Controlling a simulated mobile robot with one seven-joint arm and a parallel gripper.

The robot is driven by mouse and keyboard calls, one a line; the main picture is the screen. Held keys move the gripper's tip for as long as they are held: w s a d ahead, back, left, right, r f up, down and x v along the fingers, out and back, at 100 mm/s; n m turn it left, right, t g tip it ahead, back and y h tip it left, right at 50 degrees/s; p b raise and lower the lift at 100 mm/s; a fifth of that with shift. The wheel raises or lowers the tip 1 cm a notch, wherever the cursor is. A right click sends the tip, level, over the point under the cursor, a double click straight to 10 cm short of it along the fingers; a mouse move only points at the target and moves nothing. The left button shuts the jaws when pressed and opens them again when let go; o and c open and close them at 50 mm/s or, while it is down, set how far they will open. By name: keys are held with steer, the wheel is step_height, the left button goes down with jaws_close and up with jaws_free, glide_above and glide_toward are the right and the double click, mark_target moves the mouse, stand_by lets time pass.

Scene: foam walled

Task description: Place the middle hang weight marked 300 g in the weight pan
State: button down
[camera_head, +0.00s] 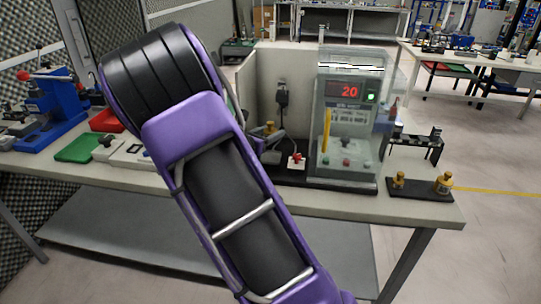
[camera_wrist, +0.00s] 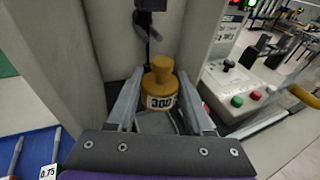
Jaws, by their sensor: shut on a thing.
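The brass weight marked 300 (camera_wrist: 161,88) stands upright between the fingers of my gripper (camera_wrist: 158,92) in the wrist view. The fingers are shut on it, one on each side. A black hanging fitting (camera_wrist: 150,22) is just beyond the weight.
Pale foam walls (camera_head: 240,80) close in around the weight. A tester with a red display reading 20 (camera_head: 346,90) stands at the right. Two other brass weights, one smaller (camera_head: 399,179) and one larger (camera_head: 443,184), stand on a black base (camera_head: 420,190). Blue fixture (camera_head: 55,110) at left.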

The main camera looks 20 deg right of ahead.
mark_target(270, 158)
steer(key=shift+f+b, duration=0.45)
steer(key=shift+f, duration=2.85)
steer(key=shift+f, duration=0.2)
steer(key=shift+c, duration=1.4)
jaws_free()
steer(key=shift+r, duration=0.25)
steer(key=p+v, duration=0.1)
steer(key=v, duration=1.1)
steer(key=shift+s, duration=0.1)
